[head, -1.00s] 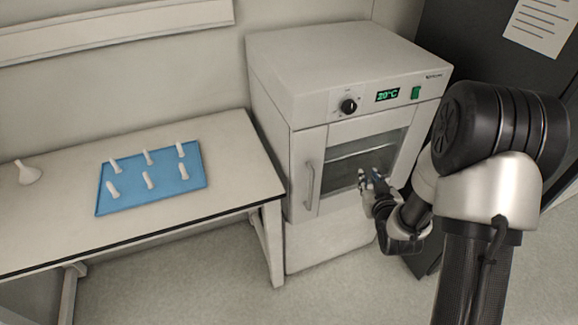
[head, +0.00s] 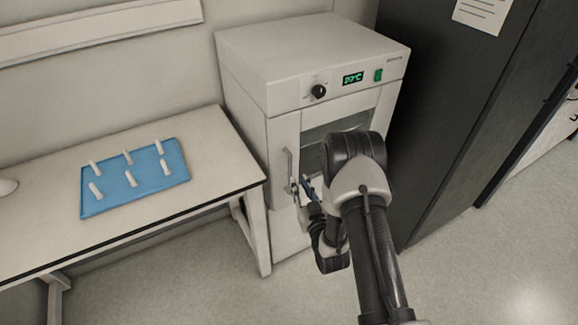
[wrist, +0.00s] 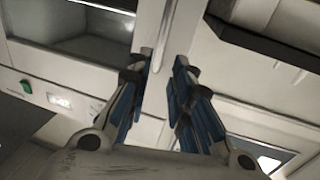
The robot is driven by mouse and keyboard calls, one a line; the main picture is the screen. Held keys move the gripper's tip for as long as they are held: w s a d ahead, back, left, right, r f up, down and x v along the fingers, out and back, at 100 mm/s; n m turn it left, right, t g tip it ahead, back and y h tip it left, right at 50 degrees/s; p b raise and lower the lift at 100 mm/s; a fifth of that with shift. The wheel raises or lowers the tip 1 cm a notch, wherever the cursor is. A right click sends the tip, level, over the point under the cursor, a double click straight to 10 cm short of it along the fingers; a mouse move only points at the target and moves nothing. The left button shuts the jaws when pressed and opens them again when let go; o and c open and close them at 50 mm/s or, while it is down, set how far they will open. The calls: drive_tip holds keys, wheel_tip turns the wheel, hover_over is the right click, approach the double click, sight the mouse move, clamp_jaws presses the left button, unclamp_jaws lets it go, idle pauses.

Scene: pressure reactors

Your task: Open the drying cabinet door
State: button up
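The drying cabinet (head: 245,75) is a white box with a dial, a green 20°C display and a windowed front door (head: 283,133). The door appears closed. Its upright bar handle (head: 288,168) is on the door's left side in the head view, and it also shows in the wrist view (wrist: 166,30). My gripper (head: 301,187) is at the lower part of the handle. In the wrist view my gripper (wrist: 160,64) has its two blue-padded fingers apart, with the handle lying between the fingertips. I cannot tell whether they touch it. My arm hides much of the window.
A white table (head: 215,185) stands left of the cabinet, with a blue mat (head: 110,202) holding several small white pieces. A dark tall cabinet (head: 440,110) stands close on the right. The floor (head: 500,260) at the right is clear.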

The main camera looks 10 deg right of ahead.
sight(291, 166)
drive_tip(key=w, duration=0.3)
drive_tip(key=w+a+b, duration=0.1)
drive_tip(key=w, duration=0.3)
drive_tip(key=w+b, duration=0.1)
drive_tip(key=w, duration=0.2)
drive_tip(key=shift+w+a, duration=0.15)
drive_tip(key=shift+w, duration=0.2)
drive_tip(key=shift+c, duration=0.5)
clamp_jaws()
